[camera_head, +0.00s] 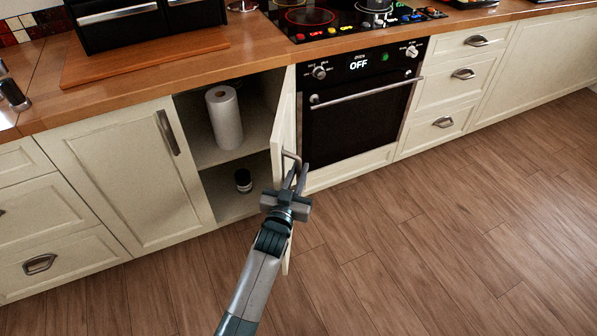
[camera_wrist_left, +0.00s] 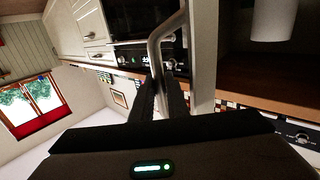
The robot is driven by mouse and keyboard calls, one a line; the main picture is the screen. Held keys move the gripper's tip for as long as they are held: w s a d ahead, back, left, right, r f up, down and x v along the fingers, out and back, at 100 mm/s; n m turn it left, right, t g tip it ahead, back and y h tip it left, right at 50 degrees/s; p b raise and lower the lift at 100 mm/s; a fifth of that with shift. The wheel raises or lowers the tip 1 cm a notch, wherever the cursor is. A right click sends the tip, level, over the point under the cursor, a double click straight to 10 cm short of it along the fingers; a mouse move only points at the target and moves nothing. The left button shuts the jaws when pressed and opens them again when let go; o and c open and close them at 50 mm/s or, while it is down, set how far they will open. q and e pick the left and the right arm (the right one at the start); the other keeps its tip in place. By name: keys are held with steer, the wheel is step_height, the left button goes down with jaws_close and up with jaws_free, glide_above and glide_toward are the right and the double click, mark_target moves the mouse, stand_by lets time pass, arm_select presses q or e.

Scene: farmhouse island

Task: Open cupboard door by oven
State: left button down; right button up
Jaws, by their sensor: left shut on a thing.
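The cupboard door (camera_head: 284,132) beside the oven (camera_head: 358,100) stands swung out from the cabinet, seen nearly edge-on. My left gripper (camera_head: 293,172) is shut on the door's bar handle (camera_head: 291,156). The left wrist view also shows the fingers (camera_wrist_left: 161,92) closed around the handle (camera_wrist_left: 158,45), with the door edge (camera_wrist_left: 203,60) beside it. The open cupboard shows a paper towel roll (camera_head: 224,118) on the upper shelf and a small dark jar (camera_head: 243,181) below. The lower part of the door is partly hidden by my gripper and arm. My right gripper is not in view.
A closed cupboard door (camera_head: 126,175) is left of the opening, with drawers further left. Drawers (camera_head: 459,75) stand right of the oven. The wooden floor (camera_head: 440,230) in front is clear. A wooden board (camera_head: 145,56) lies on the counter.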

arm_select(q)
steer(key=c, duration=2)
jaws_free()
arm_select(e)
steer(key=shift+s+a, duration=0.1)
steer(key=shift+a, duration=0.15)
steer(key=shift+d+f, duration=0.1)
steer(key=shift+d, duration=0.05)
arm_select(q)
steer(key=shift+s+a, duration=0.15)
steer(key=shift+s, duration=0.35)
steer(key=v, duration=1.6)
steer(key=shift+s+b, duration=0.2)
steer(key=shift+b, duration=0.25)
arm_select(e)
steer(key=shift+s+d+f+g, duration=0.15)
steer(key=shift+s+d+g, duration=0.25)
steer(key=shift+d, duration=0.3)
arm_select(q)
steer(key=shift+c, duration=0.4)
